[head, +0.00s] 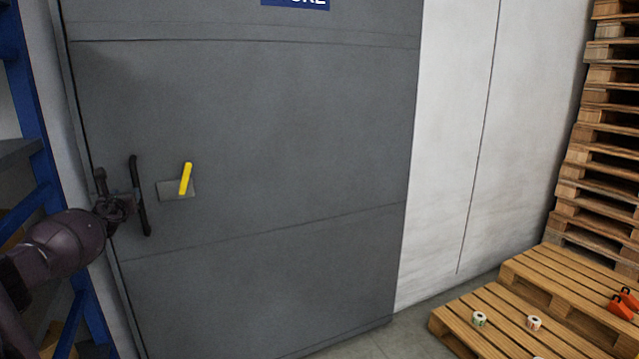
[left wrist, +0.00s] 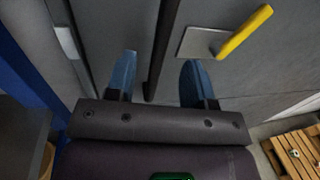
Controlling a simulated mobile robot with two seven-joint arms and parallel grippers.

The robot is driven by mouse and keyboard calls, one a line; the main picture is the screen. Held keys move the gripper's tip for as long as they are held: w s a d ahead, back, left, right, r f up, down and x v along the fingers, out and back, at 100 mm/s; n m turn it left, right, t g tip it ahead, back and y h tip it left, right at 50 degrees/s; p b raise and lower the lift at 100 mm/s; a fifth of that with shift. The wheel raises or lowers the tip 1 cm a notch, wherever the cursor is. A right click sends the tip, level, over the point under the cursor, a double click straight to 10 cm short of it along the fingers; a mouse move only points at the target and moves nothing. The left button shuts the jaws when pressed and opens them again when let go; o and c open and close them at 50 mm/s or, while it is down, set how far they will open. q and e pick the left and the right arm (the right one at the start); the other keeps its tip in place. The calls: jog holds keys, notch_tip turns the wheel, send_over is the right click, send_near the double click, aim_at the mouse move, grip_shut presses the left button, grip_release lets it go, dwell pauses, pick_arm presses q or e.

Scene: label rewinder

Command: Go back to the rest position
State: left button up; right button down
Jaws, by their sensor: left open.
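My left gripper (head: 122,202) reaches in from the left at a grey door (head: 280,120). It is at the dark vertical pull handle (head: 145,215) near the door's left edge. In the left wrist view its two blue fingers stand apart, and the left gripper (left wrist: 158,75) is open. The dark handle (left wrist: 164,40) runs between the fingers in that picture; I cannot tell whether they touch it. A yellow lever (head: 186,178) on a metal plate sits just right of the handle, tilted slightly from vertical. My right gripper is not in view.
A blue rack (head: 40,130) stands close on the left, beside my left arm. Wooden pallets (head: 480,325) lie on the floor at lower right, with small rolls (head: 534,323) and orange items (head: 621,308) on them. A tall pallet stack (head: 605,150) stands behind. A pale wall (head: 455,150) adjoins the door.

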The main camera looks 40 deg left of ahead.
pick_arm(q)
jog(key=w+d+f+n+t+h, duration=0.1)
jog(key=w+d+f+n+h, duration=0.2)
jog(key=w+d+f+n, duration=0.6)
jog(key=s+d+f+n+h, duration=0.1)
jog(key=d+f+n+h, duration=0.2)
jog(key=d+f, duration=0.75)
jog(key=s+d+f+n+h, duration=0.1)
jog(key=d+f+n+h, duration=0.15)
jog(key=d+f, duration=0.8)
jog(key=s+d+f+n+h, duration=0.1)
jog(key=s+d+n+h, duration=0.1)
jog(key=d, duration=1.2)
jog(key=s+d+f+n+h, duration=0.2)
jog(key=s+d+n, duration=0.2)
jog(key=d, duration=1)
jog(key=s+d+f+n+h, duration=0.2)
jog(key=s+d, duration=0.4)
jog(key=d, duration=0.8)
jog(key=shift+s+d+n, duration=0.15)
jog(key=shift+s+n, duration=0.05)
jog(key=shift+n, duration=0.55)
